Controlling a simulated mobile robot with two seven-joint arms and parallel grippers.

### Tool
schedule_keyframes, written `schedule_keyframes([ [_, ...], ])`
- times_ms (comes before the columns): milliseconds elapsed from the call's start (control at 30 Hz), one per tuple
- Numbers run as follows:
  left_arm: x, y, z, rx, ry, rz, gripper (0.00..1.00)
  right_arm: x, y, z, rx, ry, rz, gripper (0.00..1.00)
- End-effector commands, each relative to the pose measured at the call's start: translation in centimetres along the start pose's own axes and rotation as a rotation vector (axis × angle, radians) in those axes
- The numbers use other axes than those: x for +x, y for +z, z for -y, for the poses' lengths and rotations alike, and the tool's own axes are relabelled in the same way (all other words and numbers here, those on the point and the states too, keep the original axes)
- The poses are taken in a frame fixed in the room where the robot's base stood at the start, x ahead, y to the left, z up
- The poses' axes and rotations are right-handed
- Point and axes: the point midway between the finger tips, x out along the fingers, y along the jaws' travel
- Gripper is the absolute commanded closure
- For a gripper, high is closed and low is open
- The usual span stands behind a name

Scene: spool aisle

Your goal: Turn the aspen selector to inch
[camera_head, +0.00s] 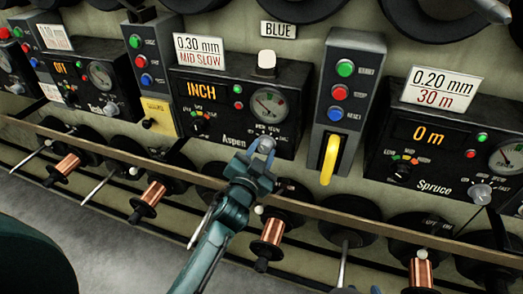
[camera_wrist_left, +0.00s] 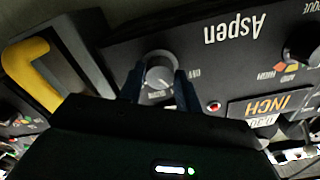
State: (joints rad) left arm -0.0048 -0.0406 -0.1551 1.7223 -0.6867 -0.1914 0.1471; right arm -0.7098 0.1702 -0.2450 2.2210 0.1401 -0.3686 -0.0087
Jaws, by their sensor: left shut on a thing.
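The Aspen panel (camera_head: 222,115) is a black box in the middle of the head view, with an orange display (camera_head: 201,90) that reads INCH. Its selector is a grey knob (camera_head: 264,147) at the lower right, partly hidden by my left gripper (camera_head: 258,160). In the left wrist view the panel appears upside down. There the grey selector (camera_wrist_left: 159,72) sits between the two fingers of my left gripper (camera_wrist_left: 158,88), which is shut on it. The display also shows INCH in the left wrist view (camera_wrist_left: 290,102). My right gripper is not in view.
A pillar with a yellow lever (camera_head: 330,158) and coloured buttons stands right of Aspen. The Spruce panel (camera_head: 435,186), reading 0 m, is further right. A horizontal rail (camera_head: 330,216) and copper spools (camera_head: 272,232) on spindles lie below. A white-topped knob (camera_head: 266,60) stands above Aspen.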

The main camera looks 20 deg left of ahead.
Motion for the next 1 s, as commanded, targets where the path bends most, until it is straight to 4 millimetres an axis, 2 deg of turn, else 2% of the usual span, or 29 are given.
schedule_keyframes([
  [400,0.06,-0.11,0.09,0.173,-0.001,-0.002,0.89,0.14,0.50,0.11,0.007,-0.001,0.026,0.64],
  [867,0.07,-0.13,0.10,0.189,-0.002,-0.003,0.89,0.20,0.19,0.15,0.007,-0.002,0.019,0.64],
  [900,0.07,-0.13,0.10,0.189,-0.002,-0.003,0.65,0.19,0.15,0.16,0.007,-0.002,0.018,0.64],
  [1000,0.07,-0.12,0.10,0.189,-0.002,-0.003,0.57,0.18,0.06,0.17,0.007,-0.003,0.016,0.64],
])
